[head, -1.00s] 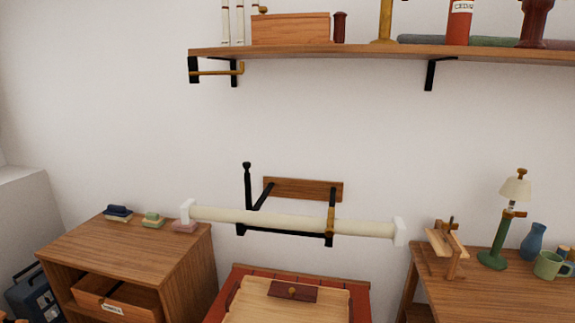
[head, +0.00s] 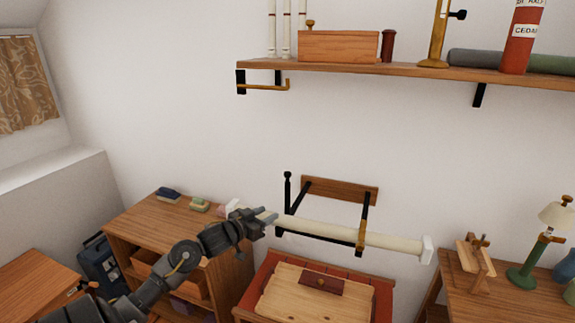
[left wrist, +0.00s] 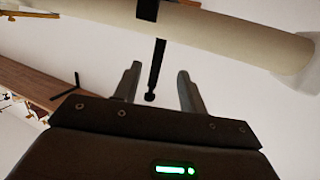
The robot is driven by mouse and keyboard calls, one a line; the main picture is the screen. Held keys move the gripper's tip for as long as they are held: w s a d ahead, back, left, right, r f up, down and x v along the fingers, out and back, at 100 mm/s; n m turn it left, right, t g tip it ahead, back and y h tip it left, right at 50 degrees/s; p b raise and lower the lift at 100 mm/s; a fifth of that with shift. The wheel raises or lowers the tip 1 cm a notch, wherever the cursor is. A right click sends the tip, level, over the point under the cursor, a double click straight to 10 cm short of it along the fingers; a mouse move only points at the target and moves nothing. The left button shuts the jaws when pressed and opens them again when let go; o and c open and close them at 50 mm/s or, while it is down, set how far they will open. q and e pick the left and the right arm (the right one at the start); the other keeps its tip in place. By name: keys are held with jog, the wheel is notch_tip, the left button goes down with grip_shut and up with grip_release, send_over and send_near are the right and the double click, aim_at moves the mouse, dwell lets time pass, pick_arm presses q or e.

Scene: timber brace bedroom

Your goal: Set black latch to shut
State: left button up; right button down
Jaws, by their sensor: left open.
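The black latch (head: 288,180) is a thin upright lever with a round knob, standing at the left arm of a wall bracket behind a long cream roll (head: 330,230). It sticks up above the roll, not lying across it. My left gripper (head: 268,215) is open and empty, in front of the roll's left part, left of and below the latch knob. In the left wrist view the latch (left wrist: 157,68) appears between the two open fingers (left wrist: 158,80), knob towards the palm; I cannot tell its depth. My right gripper is not in view.
A brass latch (head: 361,237) lies at the bracket's right arm. A wooden chest (head: 300,293) stands below the roll, a shelf (head: 400,70) runs above. A cabinet (head: 150,220) is at left, a lamp (head: 525,270) on the right table. The wall between shelf and bracket is free.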

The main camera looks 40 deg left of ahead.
pick_arm(q)
jog(key=t+h, duration=0.1)
jog(key=t, duration=0.1)
send_near(285, 175)
jog(key=shift+m, duration=0.3)
jog(key=w+p, duration=0.2)
jog(key=w, duration=0.3)
jog(key=w+p, duration=0.1)
jog(key=w, duration=0.4)
jog(key=shift+w+d+r+p, duration=0.1)
jog(key=shift+d+r+p, duration=0.05)
jog(key=shift+p, duration=0.2)
jog(key=shift+w, duration=0.45)
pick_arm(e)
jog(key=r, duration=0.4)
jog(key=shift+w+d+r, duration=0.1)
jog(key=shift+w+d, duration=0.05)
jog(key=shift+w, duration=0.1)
pick_arm(q)
grip_shut()
